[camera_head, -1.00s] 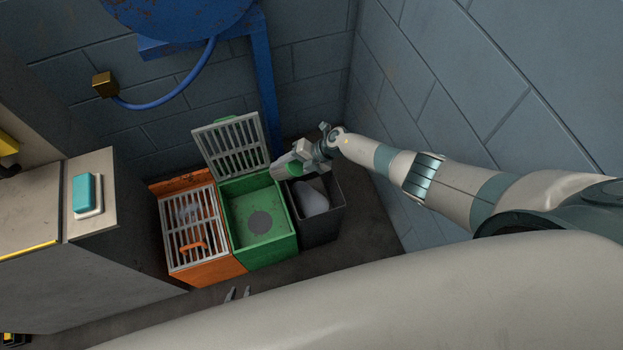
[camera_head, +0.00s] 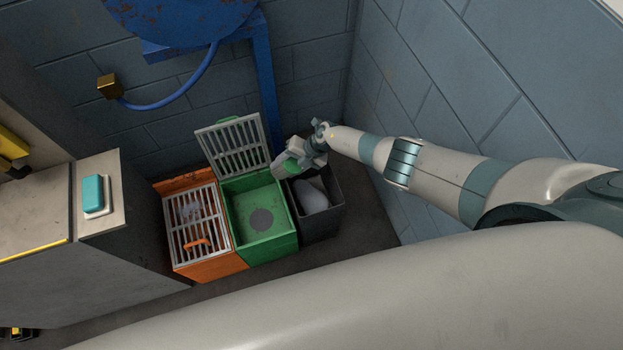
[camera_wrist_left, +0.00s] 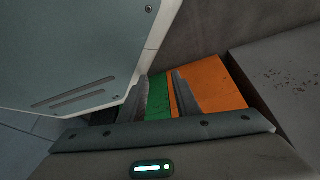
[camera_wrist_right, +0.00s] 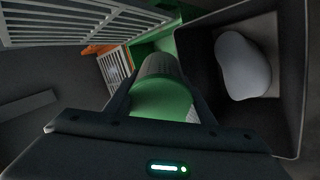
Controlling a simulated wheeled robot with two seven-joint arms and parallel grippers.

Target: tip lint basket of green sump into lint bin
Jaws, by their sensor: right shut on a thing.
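My right gripper (camera_head: 306,150) is shut on the green lint basket (camera_head: 289,159), above the seam between the green sump and the lint bin. The right wrist view shows the basket's green part (camera_wrist_right: 160,98) between the fingers and its dark mesh part (camera_wrist_right: 160,66) beyond. The green sump (camera_head: 284,246) has its grated lid (camera_head: 233,146) raised. The dark lint bin (camera_head: 322,232) stands right of it, with a pale grey lump (camera_head: 310,195) inside, also clear in the right wrist view (camera_wrist_right: 243,65). My left gripper (camera_wrist_left: 164,92) is open and empty, pointing toward green and orange surfaces.
An orange sump (camera_head: 212,270) with its grate (camera_head: 196,226) shut adjoins the green sump on the left. A grey cabinet with a teal button (camera_head: 93,193) stands at left. A blue frame (camera_head: 265,90) and block walls close in the back and right.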

